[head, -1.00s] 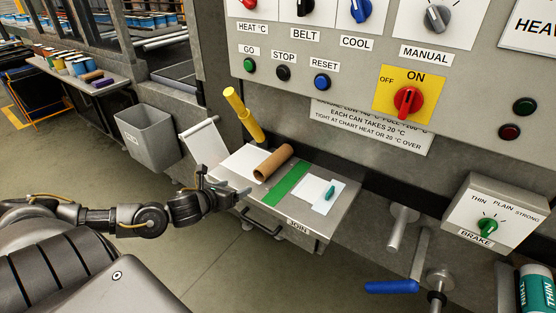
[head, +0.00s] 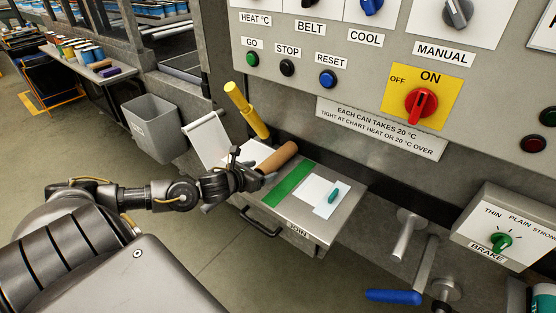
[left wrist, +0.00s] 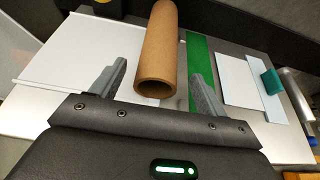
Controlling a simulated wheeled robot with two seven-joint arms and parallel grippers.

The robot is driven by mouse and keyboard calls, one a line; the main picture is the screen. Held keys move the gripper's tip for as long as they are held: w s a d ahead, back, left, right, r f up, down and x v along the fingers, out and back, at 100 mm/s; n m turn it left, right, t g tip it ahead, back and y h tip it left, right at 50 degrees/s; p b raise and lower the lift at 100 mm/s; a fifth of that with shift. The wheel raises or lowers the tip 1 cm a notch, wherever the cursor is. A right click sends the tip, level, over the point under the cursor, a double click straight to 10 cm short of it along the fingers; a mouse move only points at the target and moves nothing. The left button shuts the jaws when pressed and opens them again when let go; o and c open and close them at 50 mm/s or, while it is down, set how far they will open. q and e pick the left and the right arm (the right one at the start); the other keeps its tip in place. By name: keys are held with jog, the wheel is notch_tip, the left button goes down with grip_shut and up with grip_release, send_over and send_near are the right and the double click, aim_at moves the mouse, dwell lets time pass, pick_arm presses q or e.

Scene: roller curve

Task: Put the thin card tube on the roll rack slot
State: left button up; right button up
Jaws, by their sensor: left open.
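The brown card tube (head: 278,157) lies on the small metal table marked JOINS (head: 318,228), beside a green strip. In the left wrist view the tube (left wrist: 158,45) points its hollow near end at me. My left gripper (head: 250,170) is at the tube's near end. In the left wrist view its open fingers (left wrist: 157,72) stand on either side of the tube, with gaps at both sides. I cannot make out which part is the roll rack slot. My right gripper is not in view.
A yellow cylinder (head: 246,110) stands tilted behind the table. A white card with a teal object (head: 333,195) lies right of the green strip (head: 290,184). Grey pegs (head: 408,232), a blue handle (head: 394,296) and the brake box (head: 515,228) are at right. A grey bin (head: 157,128) stands left.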

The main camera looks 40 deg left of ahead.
aim_at(266, 164)
pick_arm(q)
jog(key=shift+w, duration=0.2)
jog(key=x, duration=0.1)
jog(key=p+x, duration=0.1)
jog(key=x, duration=0.2)
jog(key=shift+w+a+r, duration=0.15)
jog(key=shift+w+r, duration=0.05)
jog(key=shift+w, duration=0.35)
jog(key=shift+f, duration=0.1)
jog(key=c, duration=1.2)
jog(key=shift+o, duration=0.2)
jog(key=shift+r, duration=0.45)
notch_tip(266, 164, up, 3)
jog(key=shift+s+f, duration=0.1)
jog(key=shift+f, duration=0.05)
jog(key=s+d+r, duration=0.7)
jog(key=d+r, duration=0.2)
jog(key=d, duration=0.3)
jog(key=shift+r, duration=0.2)
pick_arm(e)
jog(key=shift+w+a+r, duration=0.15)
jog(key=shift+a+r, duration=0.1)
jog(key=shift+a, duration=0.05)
